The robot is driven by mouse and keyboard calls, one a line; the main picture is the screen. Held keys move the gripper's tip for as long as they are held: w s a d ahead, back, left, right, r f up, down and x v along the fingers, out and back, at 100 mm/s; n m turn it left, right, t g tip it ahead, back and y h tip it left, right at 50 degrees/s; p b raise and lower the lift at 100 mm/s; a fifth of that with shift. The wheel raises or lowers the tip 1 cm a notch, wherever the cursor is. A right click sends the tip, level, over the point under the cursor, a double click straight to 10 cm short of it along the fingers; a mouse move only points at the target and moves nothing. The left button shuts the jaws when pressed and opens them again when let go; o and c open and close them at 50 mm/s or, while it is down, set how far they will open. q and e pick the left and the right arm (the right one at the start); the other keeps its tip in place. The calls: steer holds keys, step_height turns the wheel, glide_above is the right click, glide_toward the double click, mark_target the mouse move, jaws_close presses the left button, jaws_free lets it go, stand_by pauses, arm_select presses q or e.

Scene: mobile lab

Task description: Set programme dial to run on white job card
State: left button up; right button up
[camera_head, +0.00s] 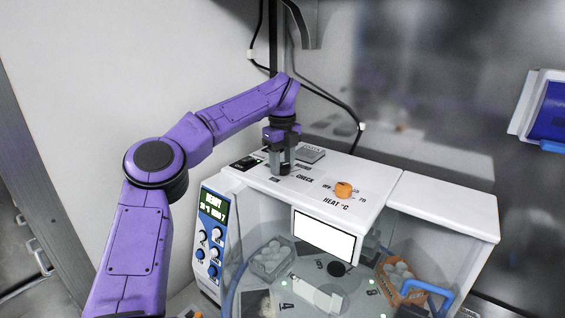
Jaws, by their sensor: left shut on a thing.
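The white machine (400,192) has an orange HEAT knob (343,189) on its top, marked 70 at right. My left gripper (281,168) points down onto the top, left of this knob, beside the word CHECK. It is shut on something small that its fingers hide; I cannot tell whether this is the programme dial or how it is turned. A blank white rectangle (324,235) on the front may be the white job card; I see no writing on it. A blue control panel (211,236) has a display reading READY and several knobs. My right gripper is out of view.
Behind the clear front, a round turntable (345,282) carries containers of white round items, one an orange tray (402,287). A blue handle (432,291) is at lower right. Black cables (320,91) hang behind the machine. A blue-and-white unit (545,112) is on the right wall.

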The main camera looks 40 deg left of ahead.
mark_target(283, 164)
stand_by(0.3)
arm_select(q)
steer(key=o, duration=1.1)
steer(key=shift+c, duration=0.2)
steer(key=shift+r, duration=0.1)
step_height(283, 164, up, 10)
steer(key=p, duration=0.2)
steer(key=shift+r, duration=0.15)
